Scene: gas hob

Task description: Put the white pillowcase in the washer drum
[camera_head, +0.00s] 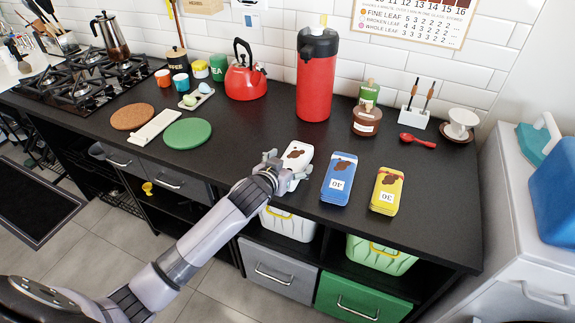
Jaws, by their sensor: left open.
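No white pillowcase and no washer drum show in the head view. My left gripper (287,170) is open at the front edge of the black counter. It is at the near end of a white tin with a brown patch (298,152), and its fingers hide part of that end. I cannot tell whether they touch the tin. My right gripper is not in view.
A blue tin (341,170) and a yellow tin (386,194) lie right of the white one on the counter (240,140). A red flask (316,80) and red kettle (244,78) stand behind. A white cabinet (510,200) is at right.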

